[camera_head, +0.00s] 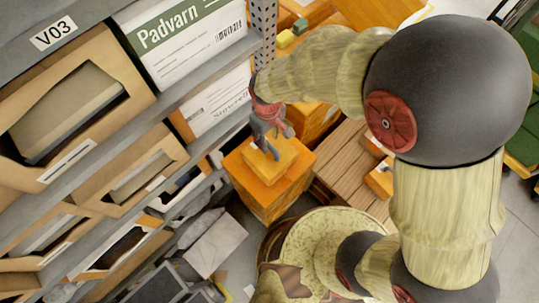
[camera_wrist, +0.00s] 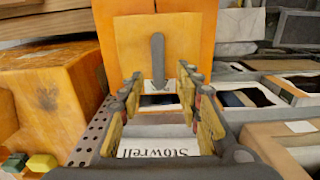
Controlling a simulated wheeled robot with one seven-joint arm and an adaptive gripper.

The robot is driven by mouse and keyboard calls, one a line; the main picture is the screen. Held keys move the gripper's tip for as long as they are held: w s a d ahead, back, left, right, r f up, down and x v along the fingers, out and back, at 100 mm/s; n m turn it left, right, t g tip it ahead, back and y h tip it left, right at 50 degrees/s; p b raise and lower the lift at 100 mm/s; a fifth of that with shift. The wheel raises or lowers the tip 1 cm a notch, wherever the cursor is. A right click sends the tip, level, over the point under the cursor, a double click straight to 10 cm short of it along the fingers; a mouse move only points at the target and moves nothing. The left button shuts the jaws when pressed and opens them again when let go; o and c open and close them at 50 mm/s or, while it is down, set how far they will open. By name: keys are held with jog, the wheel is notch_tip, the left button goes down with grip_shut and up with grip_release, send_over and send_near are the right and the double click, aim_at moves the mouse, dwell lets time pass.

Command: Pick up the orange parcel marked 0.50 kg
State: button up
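A small orange parcel (camera_head: 272,166) lies on top of a larger orange box (camera_head: 262,198) beside the rack. No weight mark on it is readable. My gripper (camera_head: 268,148) is above the parcel, with its fingers pointing down at it. In the wrist view the parcel (camera_wrist: 135,42) shows ahead of my gripper (camera_wrist: 160,88), against the orange box (camera_wrist: 208,30). The two fingers are apart with nothing visibly held between them. A dark grey bar shows in front of the parcel; I cannot tell what it is.
The grey rack (camera_head: 178,92) on the left holds open cartons and white boxes, one marked Padvarn (camera_head: 190,38). Brown wooden boxes (camera_head: 350,160) stand right of the orange box. Wrapped grey items (camera_head: 215,245) lie below. A perforated post (camera_head: 263,25) is close to my arm.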

aim_at(269, 145)
jog(key=f, duration=0.2)
jog(key=f+b, duration=0.1)
jog(key=f, duration=0.2)
jog(key=shift+d+f, duration=0.25)
jog(key=shift+f, duration=0.05)
jog(key=shift+s, duration=0.1)
jog(key=c, duration=0.3)
grip_shut()
jog(key=shift+r, duration=0.1)
dwell(0.5)
